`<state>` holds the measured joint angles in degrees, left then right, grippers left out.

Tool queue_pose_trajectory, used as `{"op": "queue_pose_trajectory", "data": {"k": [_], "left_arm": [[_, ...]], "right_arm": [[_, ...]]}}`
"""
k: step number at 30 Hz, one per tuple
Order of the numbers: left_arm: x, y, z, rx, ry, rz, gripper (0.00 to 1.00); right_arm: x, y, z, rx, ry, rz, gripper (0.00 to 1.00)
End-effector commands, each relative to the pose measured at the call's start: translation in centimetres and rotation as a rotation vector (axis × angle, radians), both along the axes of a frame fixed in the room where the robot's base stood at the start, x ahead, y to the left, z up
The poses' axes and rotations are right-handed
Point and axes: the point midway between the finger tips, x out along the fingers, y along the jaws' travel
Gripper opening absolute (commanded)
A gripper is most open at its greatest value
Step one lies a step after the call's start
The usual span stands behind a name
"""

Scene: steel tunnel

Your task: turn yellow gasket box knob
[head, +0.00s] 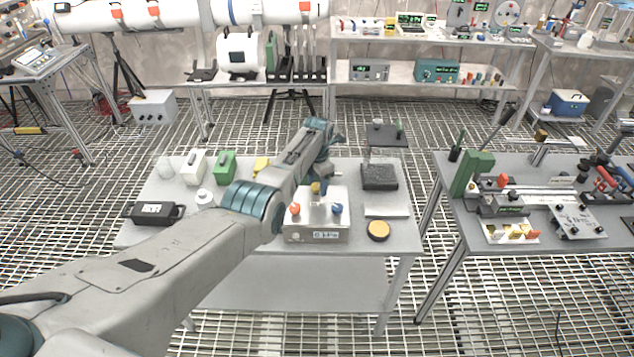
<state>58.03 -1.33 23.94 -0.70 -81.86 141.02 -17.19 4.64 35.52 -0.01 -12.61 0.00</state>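A light grey box (301,234) with a small lit display on its front stands on the middle table. On its top are a red-orange knob (294,209), a blue knob (337,209) and a yellow knob (315,188) toward the back. My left arm reaches in from the lower left, and its wrist bends down behind the box's top. My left gripper (321,180) is at the yellow knob and partly covers it. Whether the fingers touch or grip the knob is too small to tell. My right gripper is out of view.
On the same table are a black case (154,212), a green container (225,167), a white container (193,167), a dark block (379,177) and a yellow-topped disc (378,230). A second table (470,238) with tools stands to the right, across a floor gap.

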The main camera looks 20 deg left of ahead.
Motion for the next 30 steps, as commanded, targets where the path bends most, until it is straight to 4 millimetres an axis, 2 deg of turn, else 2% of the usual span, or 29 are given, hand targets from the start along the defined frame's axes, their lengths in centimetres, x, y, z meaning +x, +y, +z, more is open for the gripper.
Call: {"op": "queue_pose_trajectory", "data": {"k": [8, 13, 24, 30], "left_arm": [[0.0, 0.0, 0.7, 0.0, 0.0, 0.0, 0.54], [0.0, 0.0, 3.0, 0.0, -0.003, 0.0, 0.54], [0.1, 0.0, 9.3, 0.0, -0.003, 0.0, 0.54], [0.0, 0.0, 10.7, 0.001, 0.001, 0.0, 0.54]], "right_arm": [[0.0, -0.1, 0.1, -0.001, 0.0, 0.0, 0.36], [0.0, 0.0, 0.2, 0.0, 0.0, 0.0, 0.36], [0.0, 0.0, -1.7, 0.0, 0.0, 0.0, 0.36], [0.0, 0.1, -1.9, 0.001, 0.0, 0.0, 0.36]]}}
